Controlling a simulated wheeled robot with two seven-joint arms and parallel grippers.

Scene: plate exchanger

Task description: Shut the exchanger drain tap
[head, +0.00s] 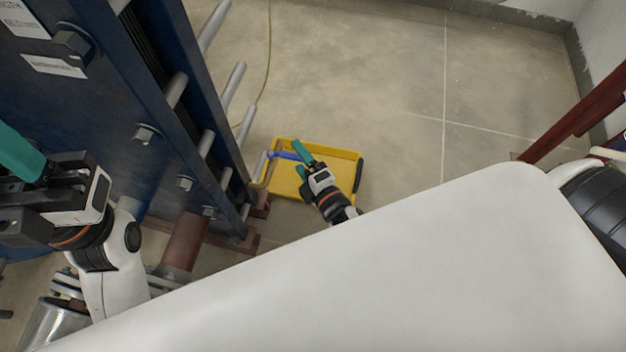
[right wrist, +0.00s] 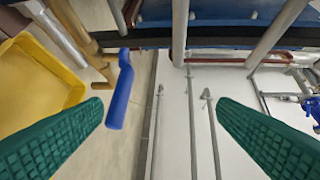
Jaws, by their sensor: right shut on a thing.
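The drain tap's blue lever (head: 285,155) shows in the head view above the yellow tray, beside the foot of the blue exchanger (head: 150,100). The lever also shows in the right wrist view (right wrist: 122,92), hanging from brass pipework (right wrist: 80,32).
The yellow tray (head: 345,153) lies on the floor under the tap. Grey tie bars (head: 232,85) stick out from the exchanger close to my right gripper. Open concrete floor (head: 390,70) lies beyond. A dark red beam (head: 580,112) is at the right.

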